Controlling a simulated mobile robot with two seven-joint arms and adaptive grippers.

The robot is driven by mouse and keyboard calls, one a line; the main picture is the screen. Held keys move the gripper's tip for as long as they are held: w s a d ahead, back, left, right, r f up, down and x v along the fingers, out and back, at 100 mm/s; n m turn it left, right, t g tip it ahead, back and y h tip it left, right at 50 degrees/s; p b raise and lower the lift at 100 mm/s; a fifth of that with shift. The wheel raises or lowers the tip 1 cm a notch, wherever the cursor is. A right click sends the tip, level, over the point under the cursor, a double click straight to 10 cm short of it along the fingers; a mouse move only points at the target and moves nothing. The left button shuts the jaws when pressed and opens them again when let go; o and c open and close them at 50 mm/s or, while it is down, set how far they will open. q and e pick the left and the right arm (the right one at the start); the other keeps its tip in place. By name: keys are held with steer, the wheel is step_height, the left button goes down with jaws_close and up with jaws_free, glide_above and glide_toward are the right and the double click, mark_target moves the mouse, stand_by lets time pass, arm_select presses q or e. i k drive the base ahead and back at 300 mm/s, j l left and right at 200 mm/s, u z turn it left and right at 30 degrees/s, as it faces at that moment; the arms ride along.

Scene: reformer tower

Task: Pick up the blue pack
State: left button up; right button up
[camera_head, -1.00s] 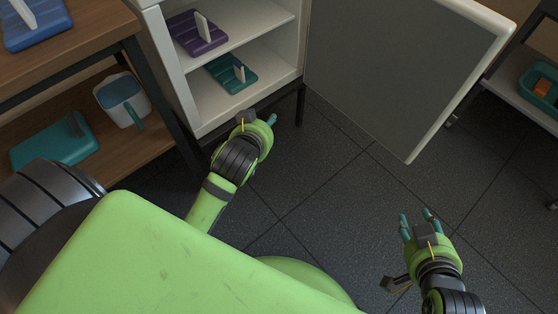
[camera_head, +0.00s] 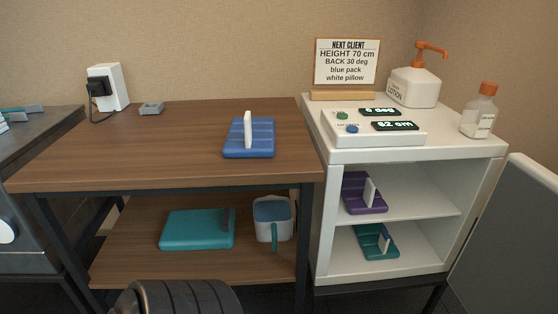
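The blue pack (camera_head: 261,143) lies flat on the right part of the wooden table's top (camera_head: 180,150). It is ribbed and has a white upright handle. A sign (camera_head: 346,62) on the white cabinet reads "NEXT CLIENT, HEIGHT 70 cm, BACK 30 deg, blue pack, white pillow". A dark ribbed part of my arm shows at the bottom edge. Neither gripper is in view now.
The white cabinet (camera_head: 330,222) stands open, with a purple pack (camera_head: 356,196) and a green pack (camera_head: 369,243) on its shelves. Its door (camera_head: 510,240) swings out at right. A teal case (camera_head: 195,230) and a jug (camera_head: 273,212) sit on the lower wooden shelf.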

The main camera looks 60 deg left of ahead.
mark_target(249, 136)
steer(key=u, duration=2.1)
steer(key=i+l+u, duration=0.15)
steer(key=l, duration=0.35)
steer(key=i+l+u, duration=0.15)
steer(key=l, duration=0.35)
steer(key=i+l+u, duration=0.15)
steer(key=l, duration=0.35)
steer(key=k, duration=0.05)
